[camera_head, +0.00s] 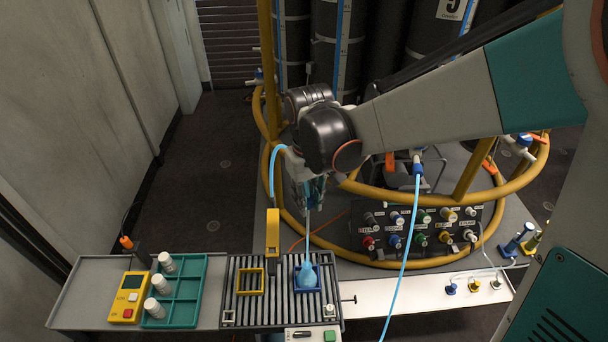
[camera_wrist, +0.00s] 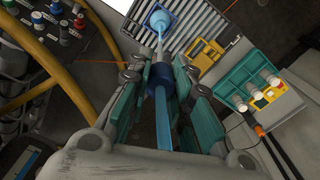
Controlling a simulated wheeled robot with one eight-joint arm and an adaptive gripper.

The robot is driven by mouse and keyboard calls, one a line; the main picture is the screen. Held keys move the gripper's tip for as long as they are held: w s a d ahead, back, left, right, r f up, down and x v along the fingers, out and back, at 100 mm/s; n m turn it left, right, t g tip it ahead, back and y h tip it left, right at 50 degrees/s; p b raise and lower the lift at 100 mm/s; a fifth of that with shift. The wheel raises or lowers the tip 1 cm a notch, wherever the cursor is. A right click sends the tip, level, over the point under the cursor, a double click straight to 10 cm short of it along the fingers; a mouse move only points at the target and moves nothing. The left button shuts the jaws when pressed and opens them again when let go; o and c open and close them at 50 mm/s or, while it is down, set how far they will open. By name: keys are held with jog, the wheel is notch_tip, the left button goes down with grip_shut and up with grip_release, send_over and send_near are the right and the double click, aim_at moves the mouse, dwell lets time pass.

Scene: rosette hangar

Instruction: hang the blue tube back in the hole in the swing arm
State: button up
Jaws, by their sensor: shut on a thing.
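My gripper (camera_head: 312,192) is above the roller bed, below my dark wrist. In the wrist view its teal-padded fingers (camera_wrist: 160,88) are shut on the blue tube (camera_wrist: 163,122) at a dark blue collar. The tube also loops out left of my wrist in the head view (camera_head: 273,168). A thin pale tip points down from the collar towards a light blue flask (camera_head: 306,275); I cannot tell whether it enters the mouth. A yellow upright arm (camera_head: 272,235), possibly the swing arm, stands left of the tip. I cannot make out its hole.
The flask sits in a blue square frame on the roller bed (camera_head: 284,309), beside an empty yellow frame (camera_head: 250,282). Left are a green tray (camera_head: 187,290) with white bottles and a yellow meter (camera_head: 128,297). Yellow rails (camera_head: 440,205) and a connector panel (camera_head: 420,232) stand right.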

jog(key=shift+r+p, duration=1.8)
jog(key=shift+r, duration=0.85)
jog(key=s+a+f+p, duration=0.4)
jog(key=a, duration=0.5)
jog(key=shift+a+f+p, duration=0.15)
jog(key=shift+a+p, duration=0.05)
jog(key=shift+p, duration=0.2)
jog(key=shift+f+b, duration=0.45)
jog(key=shift+b, duration=0.1)
jog(key=shift+f+b, duration=0.8)
jog(key=shift+f, duration=0.15)
